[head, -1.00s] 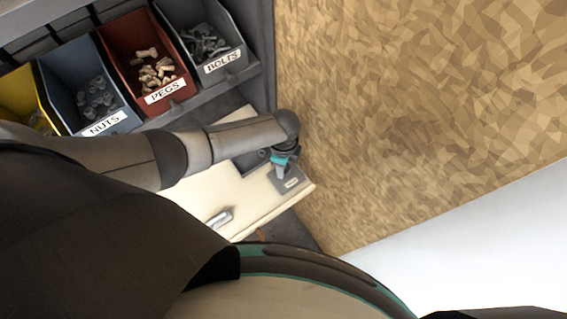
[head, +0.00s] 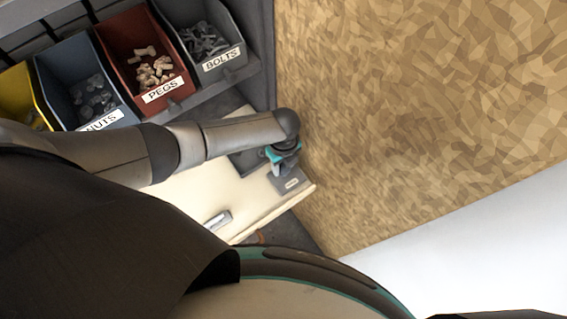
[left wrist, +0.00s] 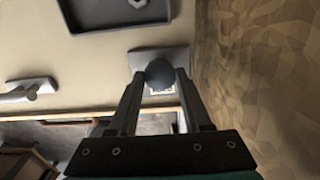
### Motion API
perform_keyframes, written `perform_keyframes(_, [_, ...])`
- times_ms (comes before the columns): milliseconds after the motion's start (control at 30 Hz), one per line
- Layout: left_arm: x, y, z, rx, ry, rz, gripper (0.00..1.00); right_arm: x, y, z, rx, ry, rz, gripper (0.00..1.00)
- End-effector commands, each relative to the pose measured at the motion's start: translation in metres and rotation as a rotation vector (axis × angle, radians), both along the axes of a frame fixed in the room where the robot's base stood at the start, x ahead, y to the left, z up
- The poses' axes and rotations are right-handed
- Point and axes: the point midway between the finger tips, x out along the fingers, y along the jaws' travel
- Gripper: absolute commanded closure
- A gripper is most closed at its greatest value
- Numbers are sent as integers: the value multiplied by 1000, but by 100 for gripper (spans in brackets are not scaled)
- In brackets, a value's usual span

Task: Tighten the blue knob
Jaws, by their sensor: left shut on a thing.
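The blue knob (left wrist: 159,72) shows in the left wrist view as a dark, rounded blue knob on a small grey plate (left wrist: 144,56). A label on the plate is partly hidden behind the knob. My left gripper (left wrist: 160,80) is shut on the knob, with one finger on each side of it. In the head view my left gripper (head: 284,163) is over the grey plate (head: 291,183) near the right end of the pale board; the knob is hidden there by the gripper. My right gripper is not in view.
A dark tray (left wrist: 82,27) with a metal nut and a metal handle (left wrist: 32,88) are on the pale board. Bins of nuts (head: 98,95), pegs (head: 136,35) and bolts (head: 227,22) stand at the back left. A plywood wall (head: 420,120) rises close to the gripper's right.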

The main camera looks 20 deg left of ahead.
Motion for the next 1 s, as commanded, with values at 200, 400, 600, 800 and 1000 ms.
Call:
perform_keyframes(200, [2,-1,3,-3,-3,-12,100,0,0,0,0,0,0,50])
perform_keyframes(400, [3,-1,3,-3,-4,-11,100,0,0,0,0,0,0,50])
perform_keyframes(600, [2,-1,2,-2,-4,-11,36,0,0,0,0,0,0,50])
perform_keyframes(800, [1,0,1,-2,-2,-10,21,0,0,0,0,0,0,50])
perform_keyframes(1000, [1,0,2,-1,-2,-10,21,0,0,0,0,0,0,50])
